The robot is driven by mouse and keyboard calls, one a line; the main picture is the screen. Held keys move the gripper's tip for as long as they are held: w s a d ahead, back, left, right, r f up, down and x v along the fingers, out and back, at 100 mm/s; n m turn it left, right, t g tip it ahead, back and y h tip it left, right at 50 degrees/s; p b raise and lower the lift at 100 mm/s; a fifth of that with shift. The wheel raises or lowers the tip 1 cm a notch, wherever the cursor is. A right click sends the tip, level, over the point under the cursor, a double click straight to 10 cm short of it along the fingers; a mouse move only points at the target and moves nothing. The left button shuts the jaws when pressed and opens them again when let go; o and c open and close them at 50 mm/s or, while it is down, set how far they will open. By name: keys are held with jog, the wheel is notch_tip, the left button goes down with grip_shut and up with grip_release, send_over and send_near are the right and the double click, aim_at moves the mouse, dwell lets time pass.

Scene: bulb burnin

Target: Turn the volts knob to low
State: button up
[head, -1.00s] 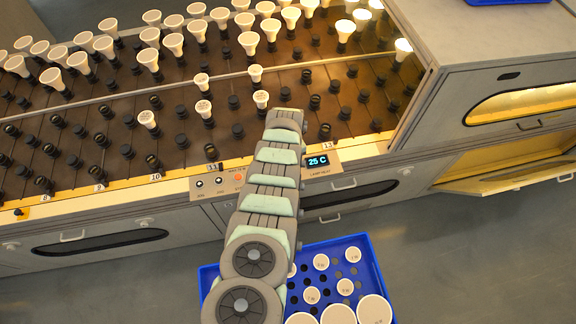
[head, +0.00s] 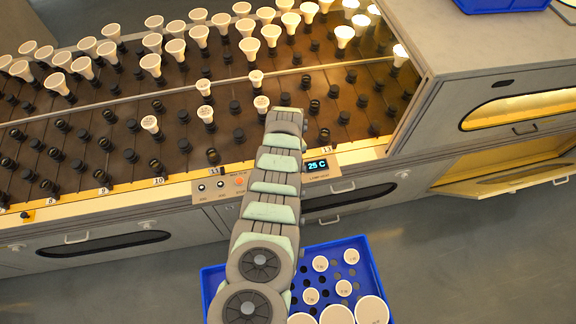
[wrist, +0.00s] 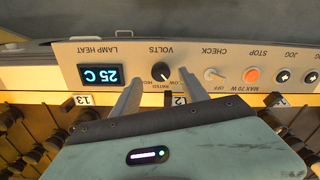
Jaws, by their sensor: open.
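The volts knob (wrist: 161,71) is a small dark round knob with a pale pointer mark on the control panel, seen upside down in the wrist view. LOW, RATED and HIGH are printed around it; I cannot tell exactly where the pointer rests. My gripper (wrist: 160,77) is open, with one finger on each side of the knob and a gap to it on both sides. In the head view my arm hides the knob and the gripper's fingers. The control panel (head: 212,194) shows beside my arm.
The lamp heat display (wrist: 100,75) reads 25 C. The check switch (wrist: 214,75) and orange stop button (wrist: 251,75) share the panel. Behind it is a rack (head: 90,150) of sockets, some holding bulbs. A blue tray (head: 212,285) of bulbs lies below my arm.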

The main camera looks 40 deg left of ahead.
notch_tip(320, 180, up, 7)
jog(key=shift+p, duration=0.45)
jog(key=shift+d+r, duration=0.1)
dwell(0.4)
